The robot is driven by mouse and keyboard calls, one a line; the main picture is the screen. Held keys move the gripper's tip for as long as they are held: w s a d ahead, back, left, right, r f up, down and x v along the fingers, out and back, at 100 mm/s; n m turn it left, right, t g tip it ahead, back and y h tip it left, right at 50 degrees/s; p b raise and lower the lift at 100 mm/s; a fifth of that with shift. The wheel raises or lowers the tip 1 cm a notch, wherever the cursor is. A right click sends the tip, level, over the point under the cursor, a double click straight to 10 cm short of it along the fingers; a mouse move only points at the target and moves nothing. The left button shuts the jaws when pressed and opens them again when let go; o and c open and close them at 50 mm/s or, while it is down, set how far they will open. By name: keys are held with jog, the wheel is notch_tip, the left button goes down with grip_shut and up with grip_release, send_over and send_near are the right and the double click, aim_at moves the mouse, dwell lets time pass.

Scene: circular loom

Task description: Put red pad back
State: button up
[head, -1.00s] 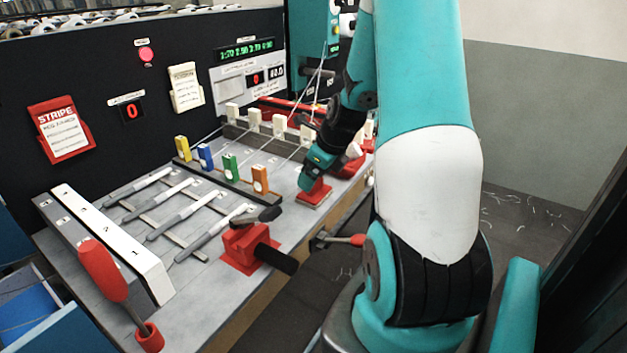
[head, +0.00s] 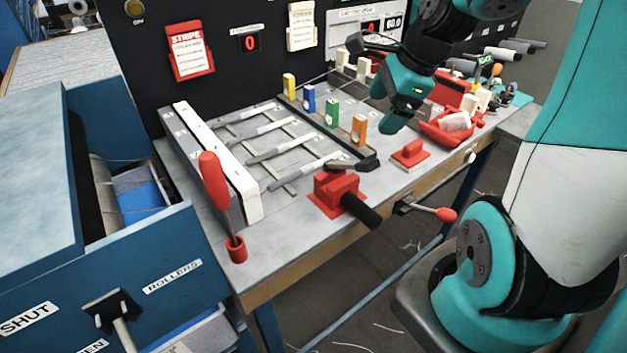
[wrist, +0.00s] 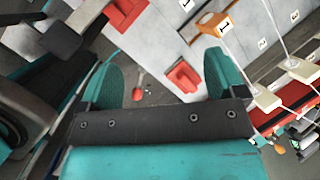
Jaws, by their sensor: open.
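The red pad (head: 410,151) is a small red block with a raised grip. It sits flat on a red-edged square on the bench top, near the front edge, right of the orange tag block. It also shows in the wrist view (wrist: 184,78), between and beyond my fingers. My gripper (head: 389,108) is open and empty, above the bench, up and left of the pad in the head view. In the wrist view my gripper's (wrist: 160,82) teal fingers stand wide apart, with nothing between them.
A red clamp block (head: 335,190) with a black handle stands left of the pad. The orange block (head: 358,129) is near my gripper. A red tray (head: 447,128) holding a white item lies to the right. A red-knobbed lever (head: 445,214) juts from the front edge.

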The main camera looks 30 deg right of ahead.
jog(key=s+a+r+n+g+y, duration=0.1)
jog(key=s+a+n, duration=0.1)
jog(key=a+n, duration=0.65)
jog(key=s+a+r+n+g+y, duration=0.1)
jog(key=s+a+r+n, duration=0.15)
jog(key=a+n, duration=0.6)
jog(key=s+a+n+g, duration=0.1)
jog(key=s+a+n, duration=0.7)
jog(key=n, duration=0.5)
jog(key=shift+s+a+n+g, duration=0.2)
jog(key=shift+s+n+g, duration=0.15)
jog(key=shift+s, duration=0.5)
jog(key=shift+r, duration=0.1)
